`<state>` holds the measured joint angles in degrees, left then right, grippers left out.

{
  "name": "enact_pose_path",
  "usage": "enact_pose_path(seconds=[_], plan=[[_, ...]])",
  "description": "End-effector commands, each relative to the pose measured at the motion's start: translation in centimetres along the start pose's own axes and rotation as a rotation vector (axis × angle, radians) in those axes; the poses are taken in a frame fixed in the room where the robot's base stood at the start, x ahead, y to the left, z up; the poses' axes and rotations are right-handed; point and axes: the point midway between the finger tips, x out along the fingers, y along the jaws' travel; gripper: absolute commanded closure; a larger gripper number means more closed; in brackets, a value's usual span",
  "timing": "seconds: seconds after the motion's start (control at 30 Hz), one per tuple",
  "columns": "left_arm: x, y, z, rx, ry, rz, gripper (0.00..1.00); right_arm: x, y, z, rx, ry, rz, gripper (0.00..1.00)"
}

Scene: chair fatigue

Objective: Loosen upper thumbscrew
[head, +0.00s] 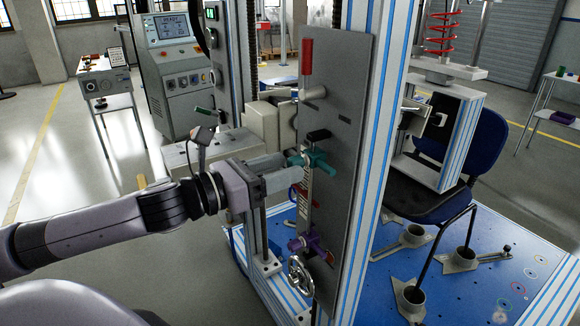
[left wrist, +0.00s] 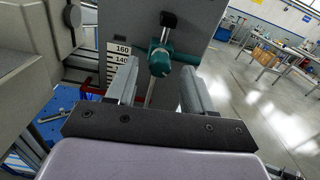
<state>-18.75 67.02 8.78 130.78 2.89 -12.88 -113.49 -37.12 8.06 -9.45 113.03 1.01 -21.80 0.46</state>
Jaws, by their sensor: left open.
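The upper thumbscrew is a teal, cross-armed knob (head: 316,161) on the grey upright plate (head: 340,80) in the head view. It also shows in the left wrist view (left wrist: 160,62), beyond and between the finger tips. A purple thumbscrew (head: 310,242) sits lower on the same plate. My left gripper (head: 291,172) is open, with its fingers pointing at the teal knob. In the left wrist view the fingers (left wrist: 158,84) stand apart on either side, with nothing held between them. Whether a finger touches the knob cannot be told. My right gripper is not in view.
A number scale (left wrist: 121,58) lies beside the teal knob. A red-handled lever (head: 307,58) is above it and a metal handwheel (head: 300,274) below. A blue-striped post (head: 378,150) stands right of the plate. A blue chair (head: 485,140) stands behind on the blue base (head: 465,270).

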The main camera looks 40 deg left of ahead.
Motion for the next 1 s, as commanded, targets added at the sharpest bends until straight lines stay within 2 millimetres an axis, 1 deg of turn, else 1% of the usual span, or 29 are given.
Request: enact_pose_path(seconds=[0.4,0.87,0.9,0.97,1.0], plan=[[2.0,0.1,0.1,-0.002,-0.002,0.002,0.47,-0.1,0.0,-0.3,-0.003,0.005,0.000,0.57],[2.4,0.0,0.0,0.000,0.000,0.001,0.47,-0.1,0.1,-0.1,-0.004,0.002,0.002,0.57],[2.4,0.0,0.0,0.000,0.000,0.000,0.51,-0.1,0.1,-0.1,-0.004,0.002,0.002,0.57],[2.4,0.0,0.0,0.000,0.000,0.000,0.70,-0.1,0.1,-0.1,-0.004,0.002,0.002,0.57],[2.4,0.0,0.0,0.000,0.000,0.000,0.83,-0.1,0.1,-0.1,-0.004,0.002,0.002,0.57]])
